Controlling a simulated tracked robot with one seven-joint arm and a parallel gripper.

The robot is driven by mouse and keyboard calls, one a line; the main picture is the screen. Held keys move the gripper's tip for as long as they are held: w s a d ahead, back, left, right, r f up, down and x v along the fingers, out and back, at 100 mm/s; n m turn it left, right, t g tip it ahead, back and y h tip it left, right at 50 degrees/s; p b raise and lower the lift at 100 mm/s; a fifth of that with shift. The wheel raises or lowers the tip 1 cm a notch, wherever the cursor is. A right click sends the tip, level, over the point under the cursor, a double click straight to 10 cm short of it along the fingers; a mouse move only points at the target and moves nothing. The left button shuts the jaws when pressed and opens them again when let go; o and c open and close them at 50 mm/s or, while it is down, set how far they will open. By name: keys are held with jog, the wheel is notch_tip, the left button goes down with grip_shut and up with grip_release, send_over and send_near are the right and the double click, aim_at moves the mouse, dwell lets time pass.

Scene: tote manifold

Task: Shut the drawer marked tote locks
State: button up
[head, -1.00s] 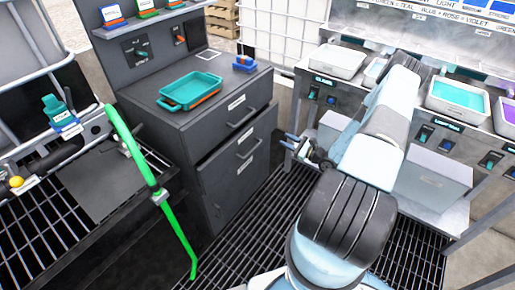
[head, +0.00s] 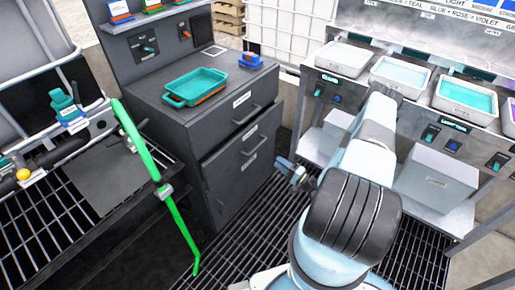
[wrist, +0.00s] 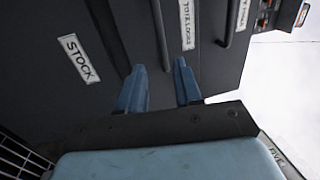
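The dark cabinet has stacked drawers in the head view. The tote locks drawer (head: 228,162) is the middle one and stands slightly out, with a dark gap along its top edge. Its label (wrist: 187,24) and bar handle (wrist: 159,32) show in the wrist view. The stock label (wrist: 80,59) is on the drawer below. My gripper (head: 289,173) is just right of the drawer fronts in the head view, apart from them. In the wrist view my gripper (wrist: 160,66) has its two blue fingers apart, pointing at the drawer fronts, with nothing held between them.
A teal tray (head: 195,86) and a small blue-and-red item (head: 250,61) sit on the cabinet top. A green hose (head: 150,165) hangs at left. A bench with white totes (head: 342,58) and a grey box (head: 437,180) stands at right. Grating floor in front is clear.

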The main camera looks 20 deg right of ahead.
aim_at(258, 146)
jog(key=x, duration=1.3)
jog(key=shift+w+a+r, duration=0.1)
jog(key=shift+w+a, duration=0.05)
jog(key=shift+c, duration=0.4)
grip_shut()
